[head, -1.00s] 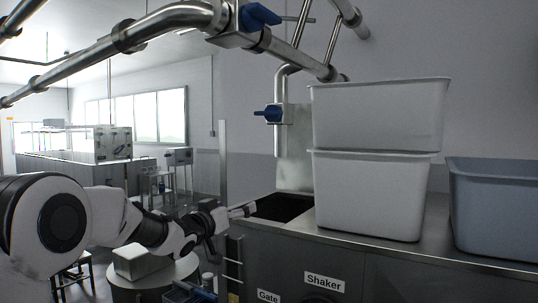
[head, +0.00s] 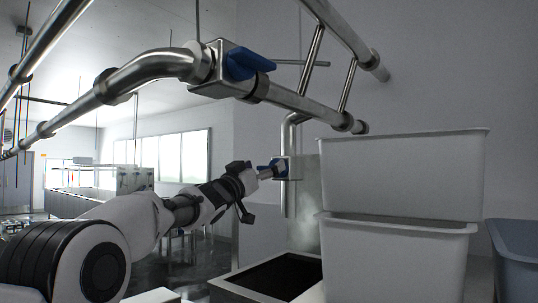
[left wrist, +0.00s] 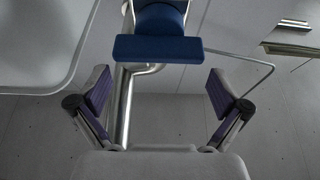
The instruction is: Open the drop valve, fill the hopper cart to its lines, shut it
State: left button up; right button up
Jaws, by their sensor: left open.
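The drop valve (head: 281,167) sits on a vertical steel pipe, with a blue handle partly hidden by my left gripper (head: 269,172). In the left wrist view, the blue handle (left wrist: 158,48) lies crosswise just ahead of my open left gripper (left wrist: 158,88), with its ends above the two fingertips. The fingers do not appear closed on it; whether they touch it cannot be told. Below the pipe is a dark rectangular opening (head: 280,277) with a steel rim. I cannot make out its fill lines or tell whether it belongs to the hopper cart. My right gripper is not in view.
Two stacked white tubs (head: 398,262) stand right of the opening, close to the pipe. A grey-blue tub (head: 517,262) is at the far right. An overhead pipe carries another valve with a blue handle (head: 247,63). A steel pipe rail crosses above.

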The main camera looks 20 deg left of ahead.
pick_arm(q)
jog(key=w, duration=0.1)
jog(key=w+d, duration=0.1)
jog(key=w, duration=0.1)
jog(key=shift+w+d+f, duration=0.15)
jog(key=shift+w+d, duration=0.1)
jog(key=shift+d, duration=0.15)
jog(key=shift+w, duration=0.15)
jog(key=shift+s+a, duration=0.2)
jog(key=shift+s, duration=0.1)
jog(key=shift+s+a+r, duration=0.2)
jog(key=shift+s, duration=0.15)
jog(key=shift+c, duration=1.3)
jog(key=shift+s, duration=0.1)
jog(key=c, duration=0.5)
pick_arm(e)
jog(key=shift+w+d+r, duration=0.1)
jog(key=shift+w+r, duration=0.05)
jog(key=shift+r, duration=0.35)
pick_arm(q)
jog(key=shift+r+p, duration=0.1)
jog(key=shift+p, duration=0.2)
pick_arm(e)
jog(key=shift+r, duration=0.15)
